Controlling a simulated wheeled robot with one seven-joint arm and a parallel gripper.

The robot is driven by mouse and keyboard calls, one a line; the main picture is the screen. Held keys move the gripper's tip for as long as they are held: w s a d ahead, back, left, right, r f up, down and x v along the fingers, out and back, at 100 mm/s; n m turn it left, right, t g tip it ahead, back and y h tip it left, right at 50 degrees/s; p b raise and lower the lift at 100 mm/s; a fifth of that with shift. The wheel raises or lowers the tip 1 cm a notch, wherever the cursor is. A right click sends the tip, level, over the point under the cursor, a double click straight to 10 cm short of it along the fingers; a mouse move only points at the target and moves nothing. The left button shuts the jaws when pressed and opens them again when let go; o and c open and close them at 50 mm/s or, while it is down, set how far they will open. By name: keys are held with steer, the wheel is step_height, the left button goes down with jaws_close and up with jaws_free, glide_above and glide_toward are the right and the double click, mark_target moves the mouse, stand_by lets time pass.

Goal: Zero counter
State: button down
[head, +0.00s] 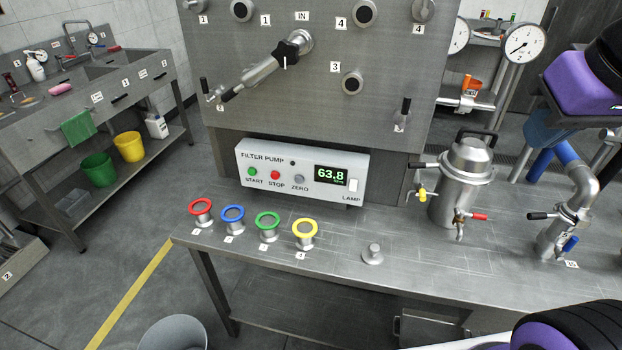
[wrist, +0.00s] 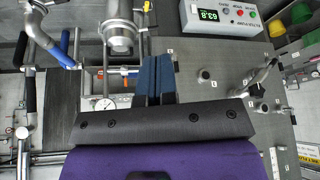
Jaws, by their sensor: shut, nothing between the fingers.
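The white FILTER PUMP box (head: 302,173) stands on the steel bench below the large panel. Its counter display (head: 332,175) reads 63.8 in green. The grey ZERO button (head: 299,180) is left of the display, beside the red STOP button (head: 275,174) and the green START button (head: 252,171). A white LAMP switch (head: 353,185) is at the right end. The box also shows upside down at the top of the wrist view (wrist: 222,24). My gripper (wrist: 159,58) shows dark blue fingers shut together and empty, apart from the box.
Red (head: 200,207), blue (head: 233,214), green (head: 268,220) and yellow (head: 305,228) ringed fittings stand before the box. A steel vessel (head: 464,180) with valves and a pipe (head: 580,190) stand to its right. A lever handle (head: 262,72) juts out above.

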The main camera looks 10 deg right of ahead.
steer(key=shift+w, duration=0.1)
steer(key=w+a+f+m+t+y, duration=0.15)
steer(key=w+a+f, duration=0.3)
steer(key=w, duration=0.45)
steer(key=w+a+f+m+t+y, duration=0.15)
steer(key=w+a+f, duration=0.3)
steer(key=w, duration=0.45)
steer(key=w+a+f+m+t, duration=0.1)
steer(key=w+a+f+m, duration=0.25)
steer(key=w+a, duration=0.45)
steer(key=w+a+f+m+t+y, duration=0.2)
steer(key=w+a+f+m, duration=0.15)
steer(key=a+f, duration=0.4)
steer(key=w+a+f+m+t+y, duration=0.2)
steer(key=a+f+m+y, duration=0.15)
steer(key=f, duration=0.75)
steer(key=s+a+f+m+t, duration=0.2)
steer(key=s+a+f+m, duration=0.1)
steer(key=f+m, duration=0.4)
steer(key=shift+f+h, duration=0.3)
steer(key=shift+h, duration=0.15)
steer(key=shift+a+m, duration=0.1)
steer(key=shift+m, duration=0.15)
